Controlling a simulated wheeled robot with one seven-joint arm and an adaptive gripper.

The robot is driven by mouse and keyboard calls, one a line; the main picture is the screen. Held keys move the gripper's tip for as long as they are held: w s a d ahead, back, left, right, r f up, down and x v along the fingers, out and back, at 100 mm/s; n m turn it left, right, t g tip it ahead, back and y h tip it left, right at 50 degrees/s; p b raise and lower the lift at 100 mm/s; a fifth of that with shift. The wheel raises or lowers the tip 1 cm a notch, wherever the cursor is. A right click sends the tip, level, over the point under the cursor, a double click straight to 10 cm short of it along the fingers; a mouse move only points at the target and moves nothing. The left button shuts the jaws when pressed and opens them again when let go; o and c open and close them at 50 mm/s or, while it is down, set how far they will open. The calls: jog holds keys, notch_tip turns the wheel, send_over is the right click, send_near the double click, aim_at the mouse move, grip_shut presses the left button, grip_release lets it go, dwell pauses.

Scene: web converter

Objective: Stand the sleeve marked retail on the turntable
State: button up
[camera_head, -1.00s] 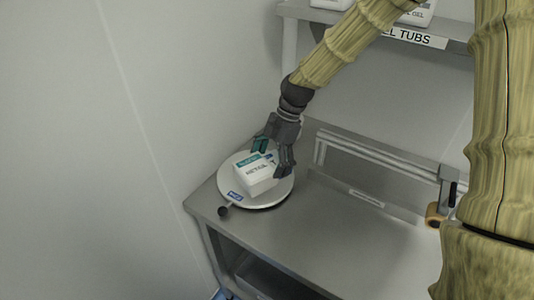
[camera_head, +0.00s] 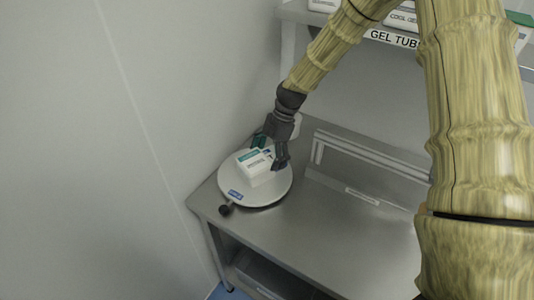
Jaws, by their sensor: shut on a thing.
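The white box-shaped sleeve (camera_head: 254,168) with a teal band stands on or just over the round white turntable (camera_head: 268,194), towards its back. Its dark lettering is too small to read surely now. My gripper (camera_head: 270,153) reaches down from behind and is shut on the sleeve, one dark finger on each side. The far side of the sleeve and its contact with the turntable are hard to see. The turntable has a blue label (camera_head: 236,194) at its front left.
The turntable sits at the left end of a steel bench (camera_head: 320,222), near the wall, with a dark knob (camera_head: 226,210) at its front. A shelf labelled gel tubs (camera_head: 392,38) holds tubs above. A metal rail (camera_head: 375,160) runs along the back. The bench's middle is clear.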

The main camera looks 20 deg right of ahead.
jog(key=shift+f, duration=0.1)
jog(key=o, duration=0.7)
jog(key=b+v, duration=0.4)
jog(key=v, duration=0.8)
jog(key=shift+d, duration=0.1)
